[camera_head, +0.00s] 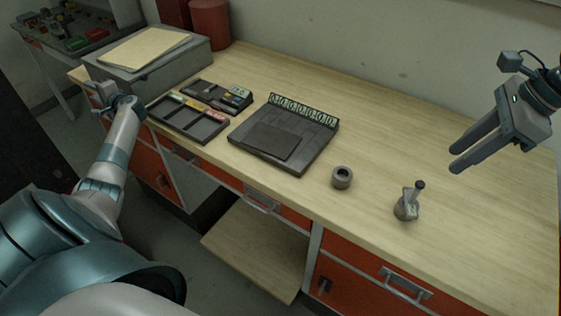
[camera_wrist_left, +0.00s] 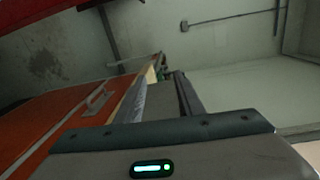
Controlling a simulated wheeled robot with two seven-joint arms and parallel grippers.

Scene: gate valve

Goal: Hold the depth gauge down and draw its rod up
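A small grey metal piece with a round body and a tilted, dark-capped rod, seemingly the depth gauge (camera_head: 406,206), stands on the bench right of centre in the head view. A short grey ring (camera_head: 342,177) with a dark hole stands to its left. My right gripper (camera_head: 455,160) is raised above the bench, to the right of the gauge and apart from it. Its two fingers are parted and empty. My left gripper (camera_wrist_left: 166,74) is far left by the grey box, its fingers parted with nothing seen held. The gauge is not in the left wrist view.
A dark tray with a numbered strip (camera_head: 275,143) lies mid-bench. Compartment trays (camera_head: 189,122) with coloured pieces lie left of it. A grey box (camera_head: 150,62) with a folder and a red canister (camera_head: 209,22) stand at the back left. The bench around the gauge is clear.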

